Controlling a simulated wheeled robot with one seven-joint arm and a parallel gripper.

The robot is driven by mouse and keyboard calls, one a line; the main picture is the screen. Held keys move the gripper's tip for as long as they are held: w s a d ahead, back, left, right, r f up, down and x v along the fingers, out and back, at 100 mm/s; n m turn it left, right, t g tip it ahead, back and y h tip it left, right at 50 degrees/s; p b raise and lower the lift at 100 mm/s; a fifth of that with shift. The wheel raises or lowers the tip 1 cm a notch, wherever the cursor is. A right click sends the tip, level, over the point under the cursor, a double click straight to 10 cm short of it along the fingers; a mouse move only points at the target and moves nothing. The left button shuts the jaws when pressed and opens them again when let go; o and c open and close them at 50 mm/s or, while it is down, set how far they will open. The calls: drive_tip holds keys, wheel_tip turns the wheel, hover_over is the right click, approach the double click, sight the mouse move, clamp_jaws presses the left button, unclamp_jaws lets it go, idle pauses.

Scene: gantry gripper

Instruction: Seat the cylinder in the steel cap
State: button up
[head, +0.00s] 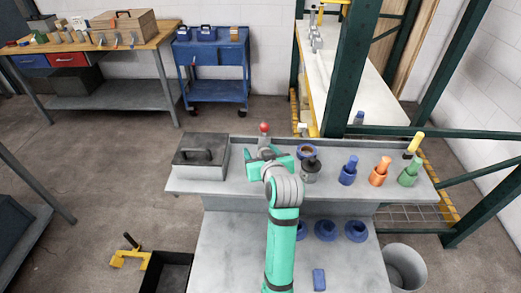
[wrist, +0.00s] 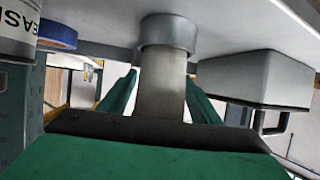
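The steel cap (wrist: 168,32) is a short grey collar on the bench's raised shelf. The wrist view is upside down, so the shelf is at its top. The grey cylinder (wrist: 160,85) stands in line with the cap, one end meeting the cap's rim. How deep it sits I cannot tell. My gripper (wrist: 161,88) has a green finger close on each side of the cylinder and appears shut on it. The cylinder's other end is hidden by my gripper's body. In the head view my gripper (head: 266,163) is over the shelf and hides most of the cap and cylinder.
A grey lidded box (head: 200,156) stands left of my gripper. Close on the right are a tape roll (head: 307,150) and a can (head: 311,171). Blue (head: 348,172), orange (head: 380,172) and green (head: 410,174) pieces stand farther right. A red ball (head: 264,127) shows just behind my gripper.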

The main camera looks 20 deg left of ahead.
drive_tip(key=shift+r, duration=0.35)
drive_tip(key=shift+s+d+r, duration=0.1)
drive_tip(key=shift+d, duration=0.05)
drive_tip(key=v, duration=1.1)
drive_tip(key=shift+s+d, duration=0.15)
drive_tip(key=shift+s, duration=0.15)
